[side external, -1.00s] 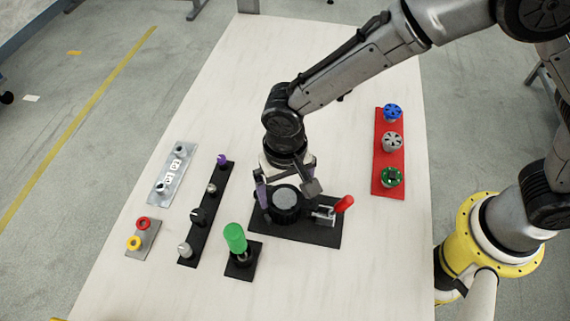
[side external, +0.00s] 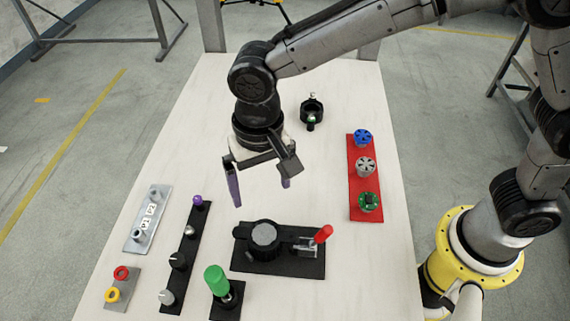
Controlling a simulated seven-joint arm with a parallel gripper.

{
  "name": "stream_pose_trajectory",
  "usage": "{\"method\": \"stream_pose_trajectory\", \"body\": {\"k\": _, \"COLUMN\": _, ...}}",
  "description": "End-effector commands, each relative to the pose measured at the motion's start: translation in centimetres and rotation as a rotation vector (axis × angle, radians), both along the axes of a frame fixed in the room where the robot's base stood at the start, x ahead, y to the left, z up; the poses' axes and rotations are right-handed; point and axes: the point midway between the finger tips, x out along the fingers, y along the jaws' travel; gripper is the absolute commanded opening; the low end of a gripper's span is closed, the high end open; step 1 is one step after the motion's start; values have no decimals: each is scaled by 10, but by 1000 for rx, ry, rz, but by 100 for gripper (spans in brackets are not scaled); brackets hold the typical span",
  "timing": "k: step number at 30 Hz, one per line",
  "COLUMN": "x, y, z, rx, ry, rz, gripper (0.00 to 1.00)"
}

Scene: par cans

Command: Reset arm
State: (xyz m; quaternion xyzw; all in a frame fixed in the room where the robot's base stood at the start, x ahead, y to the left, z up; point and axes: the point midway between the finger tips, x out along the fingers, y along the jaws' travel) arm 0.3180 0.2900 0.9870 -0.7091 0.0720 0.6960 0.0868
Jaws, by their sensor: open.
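My gripper (side external: 260,188) hangs above the white table (side external: 330,270), pointing down with its two fingers spread. It is open and nothing shows between the fingers. Below it and a little nearer the camera is a black plate (side external: 240,263) bearing a round black fixture (side external: 265,234) with a grey top. A clamp with a red handle (side external: 323,234) is on the same plate, to the right. The gripper is apart from this fixture.
A red plate (side external: 356,205) with blue, grey and green knobs stands at right. A black ring-shaped part (side external: 312,108) is behind the gripper.

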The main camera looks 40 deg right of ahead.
Motion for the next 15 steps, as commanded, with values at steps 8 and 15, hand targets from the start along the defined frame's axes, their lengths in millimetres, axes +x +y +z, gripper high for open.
{"method": "stream_pose_trajectory", "body": {"k": 8, "x": 22, "y": -119, "z": 107, "rx": 123, "ry": -189, "rz": -234, "gripper": 100}}
{"method": "stream_pose_trajectory", "body": {"k": 15, "x": -33, "y": -223, "z": 153, "rx": 129, "ry": -357, "rz": -264, "gripper": 100}}
